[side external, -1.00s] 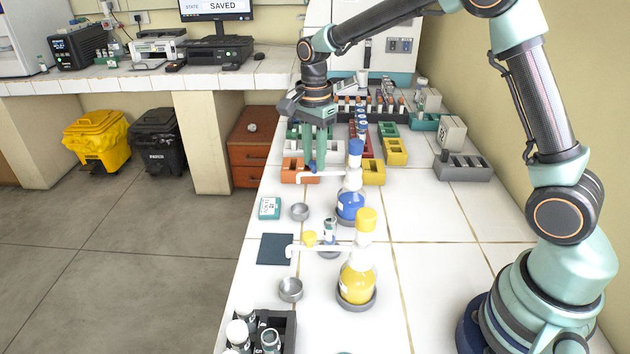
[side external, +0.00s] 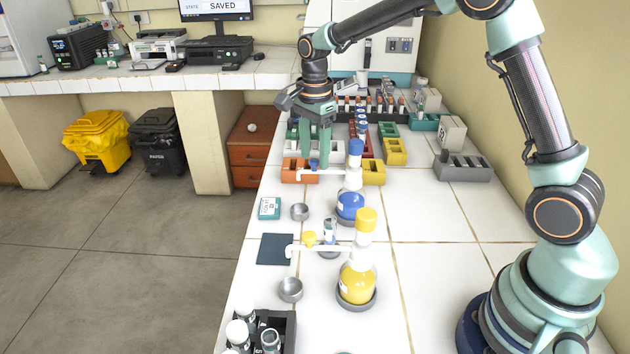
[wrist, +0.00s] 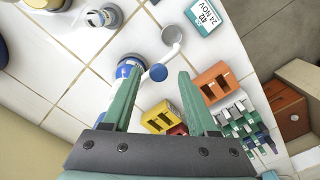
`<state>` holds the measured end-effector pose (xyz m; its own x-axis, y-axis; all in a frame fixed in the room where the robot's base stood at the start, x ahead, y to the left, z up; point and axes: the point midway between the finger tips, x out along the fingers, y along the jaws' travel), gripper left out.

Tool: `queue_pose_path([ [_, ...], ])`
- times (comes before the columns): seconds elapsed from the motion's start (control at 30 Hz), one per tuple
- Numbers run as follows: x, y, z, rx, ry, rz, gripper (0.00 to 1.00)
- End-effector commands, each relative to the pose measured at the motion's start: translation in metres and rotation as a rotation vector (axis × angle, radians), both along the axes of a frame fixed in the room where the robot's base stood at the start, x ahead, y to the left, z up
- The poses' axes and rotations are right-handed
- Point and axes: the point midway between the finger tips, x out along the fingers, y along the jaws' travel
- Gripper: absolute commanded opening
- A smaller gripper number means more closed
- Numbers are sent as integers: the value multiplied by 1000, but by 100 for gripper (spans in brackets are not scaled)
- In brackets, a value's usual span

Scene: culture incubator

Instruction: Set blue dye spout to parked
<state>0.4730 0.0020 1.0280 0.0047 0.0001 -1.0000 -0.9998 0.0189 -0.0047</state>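The blue dye bottle (side external: 350,205) stands on the bench with a blue cap (side external: 355,147). Its white spout (side external: 332,173) reaches left from the neck, with a blue knob (side external: 314,164) near its outer part. The bottle also shows in the wrist view (wrist: 127,68), with the knob (wrist: 158,72) beside it. My gripper (side external: 317,164) is pointed down at the knob. In the wrist view my gripper (wrist: 159,72) has its fingers spread wide, and the knob appears between the tips with clear gaps on both sides.
A grey bowl (side external: 300,212) and a teal timer card (side external: 269,208) lie left of the blue bottle. A yellow dye bottle (side external: 357,280) with its own spout stands nearer. Orange (side external: 297,172) and yellow (side external: 374,172) racks sit close behind the blue spout.

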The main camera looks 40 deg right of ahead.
Motion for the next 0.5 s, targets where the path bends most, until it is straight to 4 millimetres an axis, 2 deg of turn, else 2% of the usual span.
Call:
queue_pose_path([
  [0.27, 0, 1, 2, 0, 2, 3, 59],
  [0.37, 0, 1, 13, 0, -1, 3, 59],
  [0.5, 0, 1, 39, 0, -3, 3, 59],
])
